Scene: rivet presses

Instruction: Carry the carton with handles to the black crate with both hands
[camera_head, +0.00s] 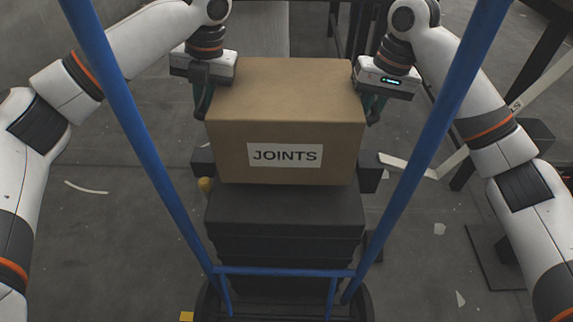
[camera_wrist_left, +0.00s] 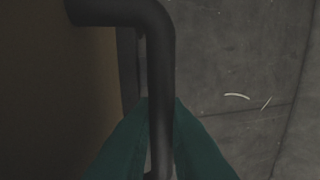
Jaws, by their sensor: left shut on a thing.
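The brown carton (camera_head: 285,95) with a white JOINTS label is in the middle of the head view, level between my two arms. It appears above or on the black crate (camera_head: 285,215); I cannot tell whether they touch. My left gripper (camera_head: 205,98) is at the carton's left side. In the left wrist view its green fingers (camera_wrist_left: 160,140) are shut on the dark bent handle (camera_wrist_left: 158,80), beside the carton's brown wall (camera_wrist_left: 60,100). My right gripper (camera_head: 374,105) is at the carton's right side, where its fingers are mostly hidden and its grip is unclear.
A blue frame (camera_head: 285,271) stands in front, with one bar rising on each side of the carton. Dark table legs (camera_head: 515,90) stand at the upper right. Pale scraps (camera_head: 440,229) lie on the grey floor. Open floor shows at the left (camera_head: 110,230).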

